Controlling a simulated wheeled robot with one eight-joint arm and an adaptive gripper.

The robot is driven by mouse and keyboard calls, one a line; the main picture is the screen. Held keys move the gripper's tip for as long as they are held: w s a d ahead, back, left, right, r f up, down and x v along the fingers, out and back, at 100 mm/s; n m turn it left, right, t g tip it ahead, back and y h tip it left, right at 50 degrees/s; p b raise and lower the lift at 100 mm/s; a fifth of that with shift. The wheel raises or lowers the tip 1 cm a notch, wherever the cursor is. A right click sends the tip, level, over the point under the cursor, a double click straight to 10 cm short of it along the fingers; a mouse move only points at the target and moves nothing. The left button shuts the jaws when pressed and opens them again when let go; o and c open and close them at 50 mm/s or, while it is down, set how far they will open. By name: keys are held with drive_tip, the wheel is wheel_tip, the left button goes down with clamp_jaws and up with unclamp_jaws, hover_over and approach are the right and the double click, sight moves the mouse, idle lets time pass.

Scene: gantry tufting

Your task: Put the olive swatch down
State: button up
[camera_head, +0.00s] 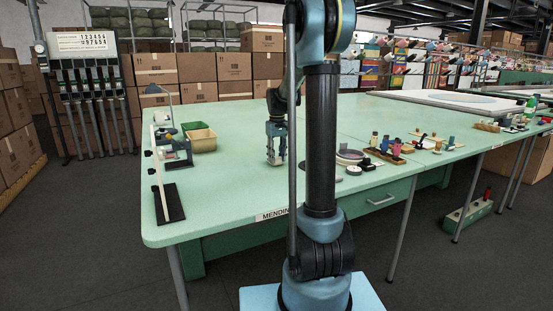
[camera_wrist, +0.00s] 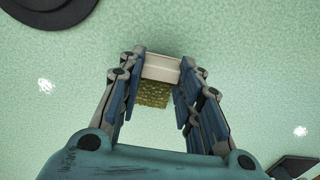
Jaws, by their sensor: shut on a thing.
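My gripper (camera_head: 276,158) hangs low over the mint-green table (camera_head: 235,190), near the middle of its left half in the head view. In the wrist view my gripper (camera_wrist: 162,72) is shut on a small block with a pale, whitish face and a textured olive patch, the olive swatch (camera_wrist: 153,94). The swatch sits between the fingers, with bare table around it. I cannot tell whether it touches the table. In the head view the swatch is too small to make out.
Tan and green trays (camera_head: 201,140) stand left of my gripper, and a black base with a pale post (camera_head: 168,203) is at the left edge. To the right are a round dish (camera_head: 350,156) and a rack of coloured items (camera_head: 386,150). A dark disc (camera_wrist: 48,8) shows upper left.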

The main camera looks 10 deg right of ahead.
drive_tip(key=shift+f, duration=0.25)
drive_tip(key=o, duration=0.8)
